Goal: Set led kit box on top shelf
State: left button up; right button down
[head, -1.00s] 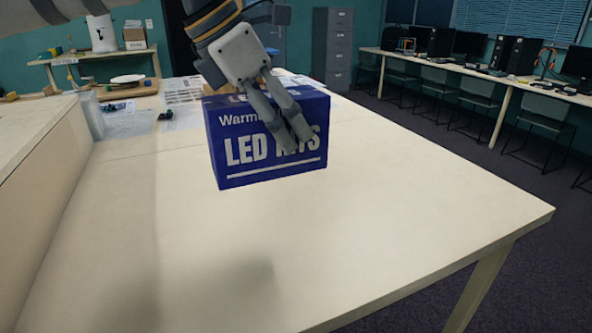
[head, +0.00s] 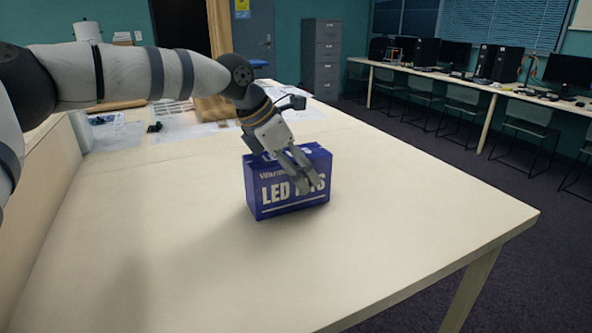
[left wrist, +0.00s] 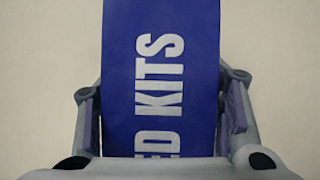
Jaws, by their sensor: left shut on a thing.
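The LED kit box (head: 262,202) is blue with white lettering. It is upright over the near middle of the pale table in the head view. My left gripper (head: 302,168) comes down on it from above, with fingers on opposite sides, shut on the box. In the left wrist view the box (left wrist: 160,75) runs between the two fingers (left wrist: 160,115). I cannot tell whether its base touches the table. I cannot make out a top shelf in these views. My right gripper is not in view.
The pale table (head: 400,220) is clear around the box. A raised wooden panel (head: 60,185) borders its left side. Papers and small parts lie at the table's far end. A grey filing cabinet (head: 321,58) and a computer bench stand behind.

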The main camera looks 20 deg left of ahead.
pick_arm(q)
jog(key=shift+f, duration=0.1)
jog(key=o, duration=1.5)
jog(key=shift+c, duration=0.2)
